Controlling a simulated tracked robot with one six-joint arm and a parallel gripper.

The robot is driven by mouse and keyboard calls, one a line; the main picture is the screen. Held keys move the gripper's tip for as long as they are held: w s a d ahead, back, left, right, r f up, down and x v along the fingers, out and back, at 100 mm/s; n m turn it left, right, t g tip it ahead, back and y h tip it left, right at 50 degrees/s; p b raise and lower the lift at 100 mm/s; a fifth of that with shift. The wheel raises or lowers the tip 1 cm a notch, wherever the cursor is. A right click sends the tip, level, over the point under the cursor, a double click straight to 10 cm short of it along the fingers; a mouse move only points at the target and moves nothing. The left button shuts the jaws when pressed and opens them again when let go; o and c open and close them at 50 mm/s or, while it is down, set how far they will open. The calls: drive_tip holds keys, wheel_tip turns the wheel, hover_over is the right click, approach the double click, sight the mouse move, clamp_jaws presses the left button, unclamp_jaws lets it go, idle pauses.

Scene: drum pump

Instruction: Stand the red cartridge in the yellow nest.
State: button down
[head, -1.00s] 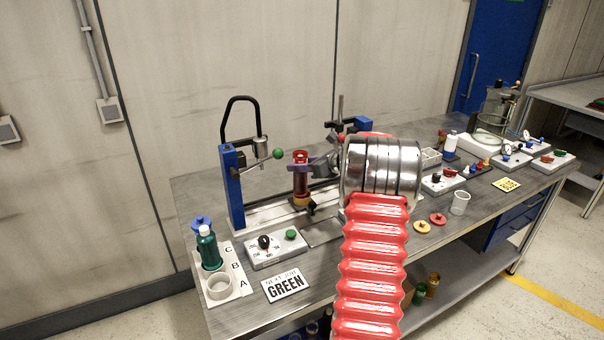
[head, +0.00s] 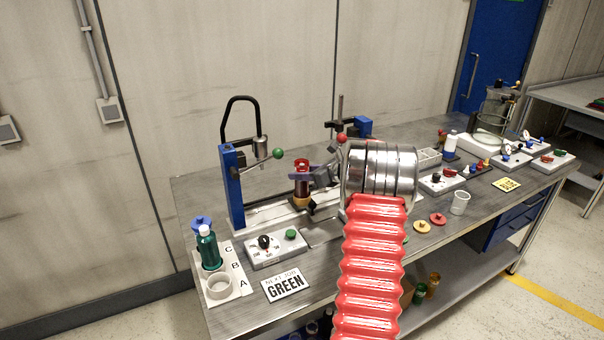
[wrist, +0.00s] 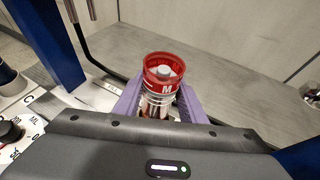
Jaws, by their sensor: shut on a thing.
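The red cartridge (head: 301,165) stands upright between the blue posts of the press frame, above the yellow nest (head: 301,203). Its lower end is at the nest's rim; I cannot tell whether it rests inside. My gripper (head: 302,176) has purple fingers shut on the cartridge around its middle. In the wrist view the cartridge (wrist: 163,70) shows its open red top with a pale centre, and the gripper (wrist: 158,102) has a finger on each side. The nest is hidden in the wrist view.
The blue press frame (head: 232,188) has a black handle and a green-knobbed lever (head: 278,154) close to the left of the cartridge. A grey control box (head: 277,250), a GREEN job sign (head: 286,285) and a lettered tray (head: 240,283) with a green bottle (head: 208,249) are in front and left.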

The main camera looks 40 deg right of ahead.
drive_tip(key=c, duration=1.1)
unclamp_jaws()
drive_tip(key=shift+s+r, duration=0.25)
drive_tip(key=shift+s, duration=0.15)
drive_tip(key=v, duration=1.1)
drive_tip(key=shift+s, duration=0.1)
